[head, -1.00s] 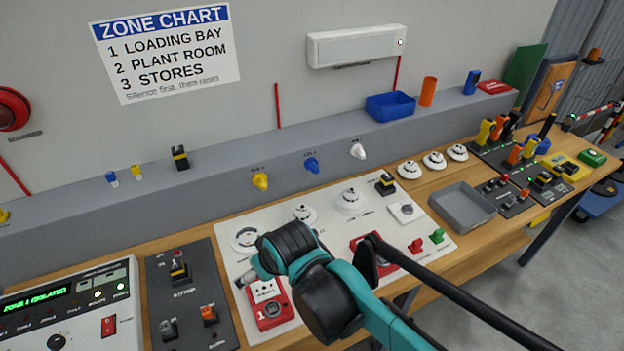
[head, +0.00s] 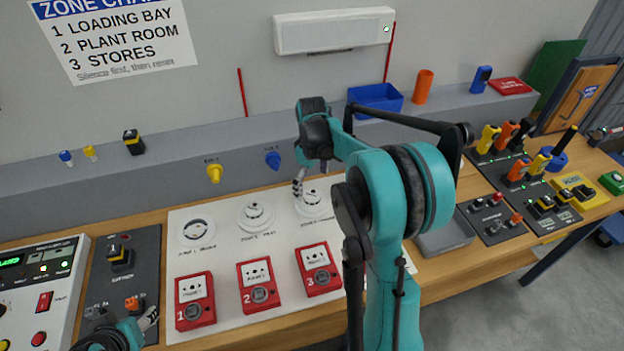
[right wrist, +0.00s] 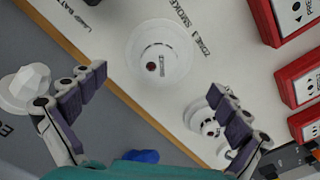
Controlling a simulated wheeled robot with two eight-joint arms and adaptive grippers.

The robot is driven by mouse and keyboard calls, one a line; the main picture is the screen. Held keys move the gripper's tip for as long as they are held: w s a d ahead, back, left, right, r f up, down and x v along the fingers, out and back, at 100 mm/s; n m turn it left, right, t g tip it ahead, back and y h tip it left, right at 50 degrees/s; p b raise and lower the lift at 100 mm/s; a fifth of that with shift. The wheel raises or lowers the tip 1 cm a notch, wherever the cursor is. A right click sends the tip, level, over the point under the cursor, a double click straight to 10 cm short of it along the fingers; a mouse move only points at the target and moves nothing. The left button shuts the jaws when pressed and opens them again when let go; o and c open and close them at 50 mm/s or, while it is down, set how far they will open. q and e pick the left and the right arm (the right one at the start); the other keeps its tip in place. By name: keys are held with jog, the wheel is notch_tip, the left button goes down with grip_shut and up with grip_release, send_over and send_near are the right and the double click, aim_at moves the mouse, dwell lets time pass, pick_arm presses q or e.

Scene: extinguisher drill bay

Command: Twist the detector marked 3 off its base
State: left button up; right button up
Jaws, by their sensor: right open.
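The zone 3 smoke detector (head: 313,205) is a round white dome at the right end of the white board's detector row, partly hidden by my right gripper in the head view. In the right wrist view the same detector (right wrist: 160,55) sits on the board beside the printed "ZONE 3 SMOKE". My right gripper (head: 298,186) is above it, fingers pointing down. In the right wrist view its fingers (right wrist: 155,100) are spread wide and empty, with the detector ahead of them and not touched. My left gripper (head: 148,318) shows only in part at the lower left; its opening is unclear.
A second detector (head: 256,216) and a ring-like zone 1 fitting (head: 197,231) sit left along the board. Red call points, including number 3 (head: 317,269), line its front. A grey tray (head: 443,240) is to the right, partly behind my arm.

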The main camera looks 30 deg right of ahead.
aim_at(312, 195)
notch_tip(312, 195, down, 6)
jog(key=shift+r+b, duration=0.1)
jog(key=shift+b, duration=0.65)
jog(key=c, duration=1.1)
jog(key=shift+s+r, duration=0.1)
jog(key=shift+s, duration=0.05)
jog(key=c, duration=0.9)
